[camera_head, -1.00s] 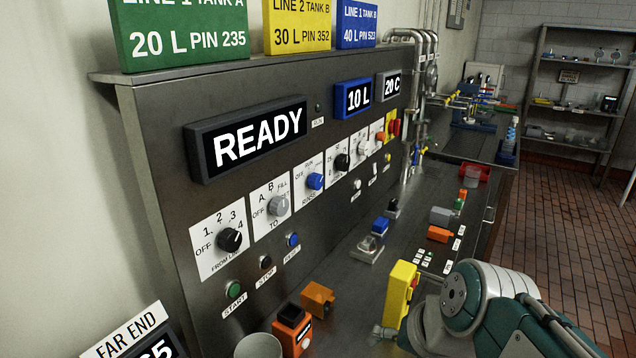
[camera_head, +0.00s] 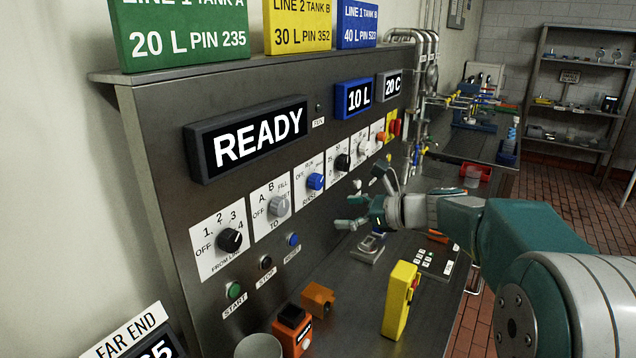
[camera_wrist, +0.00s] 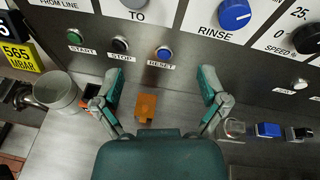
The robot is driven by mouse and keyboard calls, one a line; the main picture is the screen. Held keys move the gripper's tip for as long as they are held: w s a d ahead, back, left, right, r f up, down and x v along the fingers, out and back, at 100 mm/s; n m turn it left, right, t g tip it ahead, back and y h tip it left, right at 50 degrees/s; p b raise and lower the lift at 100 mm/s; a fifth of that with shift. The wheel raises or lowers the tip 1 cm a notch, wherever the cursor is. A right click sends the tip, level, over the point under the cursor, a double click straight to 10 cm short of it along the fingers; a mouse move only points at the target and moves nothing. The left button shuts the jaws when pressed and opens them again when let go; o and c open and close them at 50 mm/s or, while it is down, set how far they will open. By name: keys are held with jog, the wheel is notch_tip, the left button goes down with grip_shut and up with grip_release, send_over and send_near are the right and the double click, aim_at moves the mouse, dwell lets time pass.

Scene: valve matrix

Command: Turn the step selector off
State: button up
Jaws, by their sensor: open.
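The panel carries a row of rotary knobs on white plates. The blue knob (camera_head: 315,181), on a plate with OFF and RINSE marks, is the likely step selector; no "step" label is readable. It also shows at the top of the wrist view (camera_wrist: 234,14). Its pointer direction is too small to tell. To its left are the grey TO knob (camera_head: 279,206) and the black FROM LINE knob (camera_head: 230,240). My gripper (camera_head: 358,202) is open and empty, in front of the panel right of the blue knob and apart from it. In the wrist view its fingers (camera_wrist: 158,75) are spread below the knobs.
START (camera_head: 233,290), STOP (camera_head: 265,262) and RESET (camera_head: 292,240) buttons sit below the knobs. An orange block (camera_head: 318,298), a yellow box (camera_head: 400,300) and a grey cup (camera_head: 258,346) stand on the bench. A black SPEED knob (camera_head: 342,162) is right of the blue one.

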aim_at(320, 182)
jog(key=w+d+m+t+y, duration=0.2)
jog(key=w+d+m+t, duration=0.15)
jog(key=w+m, duration=0.35)
jog(key=shift+n+g, duration=0.25)
jog(key=shift+n, duration=0.45)
jog(key=x, duration=1.1)
jog(key=shift+w+f, duration=0.2)
jog(key=shift+w, duration=0.35)
jog(key=shift+c, duration=0.3)
jog(key=shift+d, duration=0.1)
jog(key=c, duration=1.1)
